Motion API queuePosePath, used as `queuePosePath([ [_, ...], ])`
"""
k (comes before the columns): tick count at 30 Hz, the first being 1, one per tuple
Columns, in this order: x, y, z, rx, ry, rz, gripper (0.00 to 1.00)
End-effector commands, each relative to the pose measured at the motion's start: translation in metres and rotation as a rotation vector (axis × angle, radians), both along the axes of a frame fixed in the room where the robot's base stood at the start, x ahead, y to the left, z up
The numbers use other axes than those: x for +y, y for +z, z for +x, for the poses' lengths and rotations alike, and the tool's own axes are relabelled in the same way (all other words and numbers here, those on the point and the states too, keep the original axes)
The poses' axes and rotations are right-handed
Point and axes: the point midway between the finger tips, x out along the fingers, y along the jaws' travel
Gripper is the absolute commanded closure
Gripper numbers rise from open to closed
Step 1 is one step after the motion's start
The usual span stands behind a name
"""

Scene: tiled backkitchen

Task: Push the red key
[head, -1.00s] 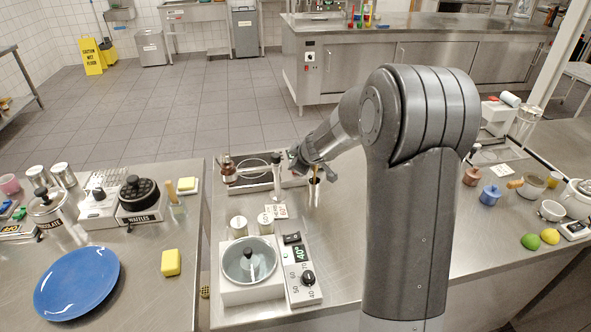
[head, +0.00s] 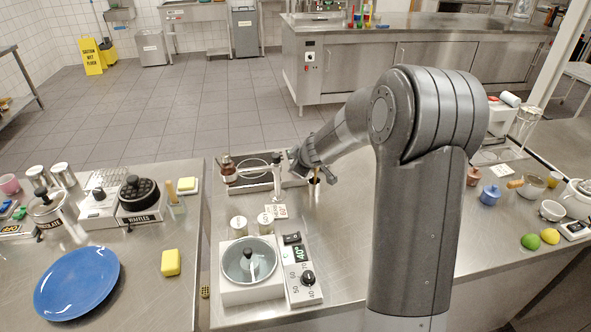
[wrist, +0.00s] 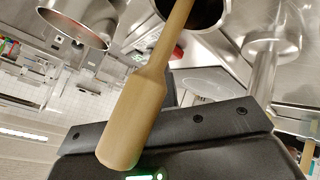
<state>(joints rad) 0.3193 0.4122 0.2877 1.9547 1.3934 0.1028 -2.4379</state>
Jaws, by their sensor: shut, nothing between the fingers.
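I cannot make out the red key clearly in either view. A small red spot (wrist: 177,53) shows in the wrist view beside a dark-mouthed cylinder (wrist: 202,12); I cannot tell whether it is the key. My gripper (head: 322,178) is at the end of my arm over the back of the middle counter, right of a metal stand (head: 276,180). It is shut and empty. Its fingertips are too small to make out in the head view. In the wrist view a wooden handle (wrist: 133,120) crosses close to the camera, over a black bar.
A white heater with a lidded pot (head: 249,260), black rocker switch, green display and knob (head: 308,278) stands at the front left of the counter. Two cans (head: 238,226) stand behind it. Lime (head: 530,241) and lemon lie far right. Bare steel (head: 345,240) lies right of the heater.

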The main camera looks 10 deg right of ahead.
Motion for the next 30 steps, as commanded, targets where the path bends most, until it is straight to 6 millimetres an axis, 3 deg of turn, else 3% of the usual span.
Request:
queuePosePath([
  [30,0.0000,-0.0077,0.0002,-0.002,0.001,-0.001,1.00],
])
